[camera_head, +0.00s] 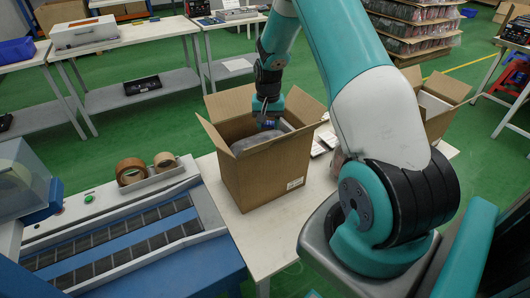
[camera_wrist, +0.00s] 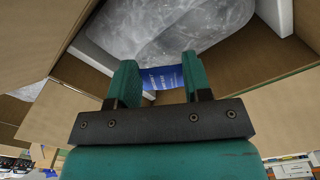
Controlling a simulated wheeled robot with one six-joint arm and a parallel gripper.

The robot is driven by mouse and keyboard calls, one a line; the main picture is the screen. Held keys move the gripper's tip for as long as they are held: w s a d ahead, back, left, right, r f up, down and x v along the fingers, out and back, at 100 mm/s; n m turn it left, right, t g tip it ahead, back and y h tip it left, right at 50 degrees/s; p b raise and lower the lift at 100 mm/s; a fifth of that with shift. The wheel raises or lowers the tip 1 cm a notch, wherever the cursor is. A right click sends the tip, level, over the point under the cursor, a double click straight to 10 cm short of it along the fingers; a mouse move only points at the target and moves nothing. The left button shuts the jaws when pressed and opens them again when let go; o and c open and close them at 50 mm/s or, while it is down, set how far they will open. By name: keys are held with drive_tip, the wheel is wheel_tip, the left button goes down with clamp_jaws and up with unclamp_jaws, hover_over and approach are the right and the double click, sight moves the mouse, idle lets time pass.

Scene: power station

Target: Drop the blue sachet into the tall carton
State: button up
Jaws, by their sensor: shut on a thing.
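The tall carton (camera_head: 262,176) stands open on the white table, its flaps spread outward. My gripper (camera_head: 268,122) points down at the carton's opening. In the wrist view my gripper (camera_wrist: 158,82) is shut on the blue sachet (camera_wrist: 162,77), which shows between the two green fingers. In the head view the sachet is mostly hidden by the gripper; only a small bluish bit shows. A grey, translucent wrapped item (camera_wrist: 165,28) fills part of the carton beyond the sachet. Whether the sachet touches it I cannot tell.
A second open carton (camera_head: 437,100) stands to the right, partly behind my arm. A conveyor with a blue frame (camera_head: 120,240) and tape rolls (camera_head: 131,171) is at left. The white table (camera_head: 262,235) has bare room in front of the tall carton.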

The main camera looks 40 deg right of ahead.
drive_tip(key=o, duration=1)
drive_tip(key=shift+f, duration=0.1)
drive_tip(key=shift+c, duration=0.2)
wheel_tip(320, 180, up, 18)
drive_tip(key=b, duration=0.1)
drive_tip(key=shift+f, duration=0.25)
drive_tip(key=s+a+r+n+y, duration=0.1)
drive_tip(key=s+a+r+n, duration=0.15)
drive_tip(key=a, duration=0.55)
drive_tip(key=s+a+r+n+t, duration=0.1)
drive_tip(key=s+a+n, duration=0.25)
drive_tip(key=a, duration=0.45)
drive_tip(key=s+a+r+n+y, duration=0.1)
drive_tip(key=s+a+r+n, duration=0.15)
drive_tip(key=a, duration=0.55)
drive_tip(key=s+a+n+y, duration=0.1)
drive_tip(key=s+a+n, duration=0.3)
drive_tip(key=s+a, duration=0.2)
drive_tip(key=s+a+n+g+y, duration=0.1)
drive_tip(key=s+a+n, duration=0.2)
drive_tip(key=s, duration=0.8)
drive_tip(key=a, duration=0.2)
drive_tip(key=shift+a+n, duration=0.35)
drive_tip(key=shift+a, duration=0.05)
